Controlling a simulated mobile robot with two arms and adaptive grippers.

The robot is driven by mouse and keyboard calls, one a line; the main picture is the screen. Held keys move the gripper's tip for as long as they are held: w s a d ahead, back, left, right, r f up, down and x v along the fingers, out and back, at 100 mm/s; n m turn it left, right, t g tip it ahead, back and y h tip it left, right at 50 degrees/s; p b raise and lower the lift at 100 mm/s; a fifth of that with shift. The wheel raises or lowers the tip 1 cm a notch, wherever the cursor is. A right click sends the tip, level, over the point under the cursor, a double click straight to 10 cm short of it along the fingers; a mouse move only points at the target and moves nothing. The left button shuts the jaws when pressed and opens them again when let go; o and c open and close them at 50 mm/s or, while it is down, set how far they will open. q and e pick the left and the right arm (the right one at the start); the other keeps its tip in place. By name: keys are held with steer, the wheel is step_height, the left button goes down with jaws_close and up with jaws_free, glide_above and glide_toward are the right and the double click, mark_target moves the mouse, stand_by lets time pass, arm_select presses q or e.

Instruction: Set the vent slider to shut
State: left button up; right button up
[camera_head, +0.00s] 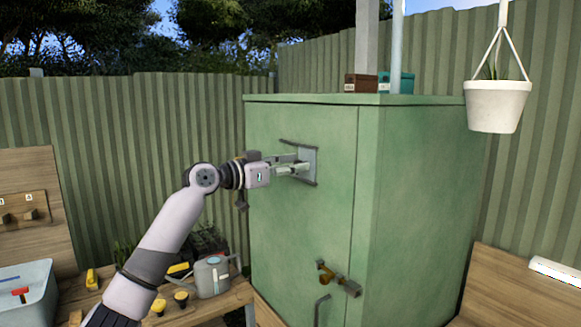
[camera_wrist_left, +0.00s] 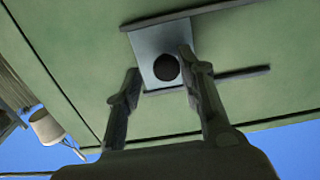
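The vent slider (camera_head: 308,158) is a grey plate between two dark rails on the front of the green cabinet (camera_head: 270,220). In the left wrist view the slider plate (camera_wrist_left: 150,45) carries a dark round knob (camera_wrist_left: 166,67). My left gripper (camera_head: 299,164) is at the slider, coming from the left. In the left wrist view its two fingers (camera_wrist_left: 158,72) are spread, with the knob between them and closer to the right finger. I cannot tell whether that finger touches the knob. The fingers hide part of the plate in the head view. My right gripper is not in view.
A brass-coloured latch (camera_head: 338,279) sits lower on the cabinet. A watering can (camera_head: 212,277) stands on the wooden bench at lower left. A white pot (camera_head: 497,106) hangs at upper right. Two small boxes stand on top of the cabinet.

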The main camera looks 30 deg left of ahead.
arm_select(q)
steer(key=shift+o, duration=0.3)
steer(key=v, duration=1.2)
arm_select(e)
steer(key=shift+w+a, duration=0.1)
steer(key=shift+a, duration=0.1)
arm_select(q)
steer(key=shift+w+a, duration=0.1)
